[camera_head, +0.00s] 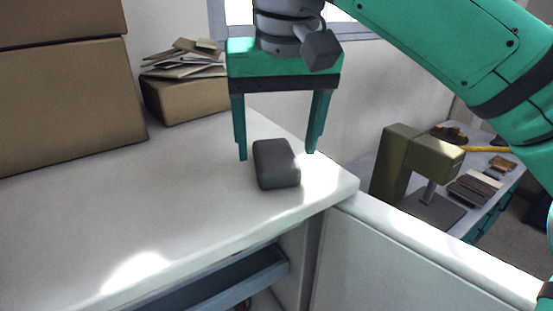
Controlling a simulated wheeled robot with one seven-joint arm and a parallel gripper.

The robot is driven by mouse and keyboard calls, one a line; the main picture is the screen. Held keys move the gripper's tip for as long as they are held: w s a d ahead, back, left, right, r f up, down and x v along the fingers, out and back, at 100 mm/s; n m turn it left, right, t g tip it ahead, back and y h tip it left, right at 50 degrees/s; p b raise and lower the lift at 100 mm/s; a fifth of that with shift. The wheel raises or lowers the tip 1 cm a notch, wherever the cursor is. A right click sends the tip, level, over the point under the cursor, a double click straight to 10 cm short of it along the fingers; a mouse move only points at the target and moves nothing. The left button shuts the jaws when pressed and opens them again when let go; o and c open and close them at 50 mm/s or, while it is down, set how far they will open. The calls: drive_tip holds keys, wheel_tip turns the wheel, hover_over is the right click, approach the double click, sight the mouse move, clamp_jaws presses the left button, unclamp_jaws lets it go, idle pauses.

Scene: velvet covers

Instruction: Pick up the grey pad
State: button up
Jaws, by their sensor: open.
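The grey pad (275,164) is a dark, rounded block lying on the white counter (150,205), near its right corner. My gripper (276,156) points down over the pad with its two teal fingers spread wide. One finger is to the left of the pad and the other to its upper right. The fingertips are near the level of the pad's upper part in the picture. I see gaps between the pad and both fingers, and I cannot tell exactly how high the tips are above the counter.
Large cardboard boxes (70,105) stand at the left, and a smaller box (187,98) with papers on top is behind. A white panel (420,265) runs off to the right. An olive drill press (402,160) stands on a bench beyond. The counter's front left is clear.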

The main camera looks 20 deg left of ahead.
drive_tip(key=shift+x, duration=1.3)
drive_tip(key=shift+a, duration=0.1)
drive_tip(key=c, duration=1.3)
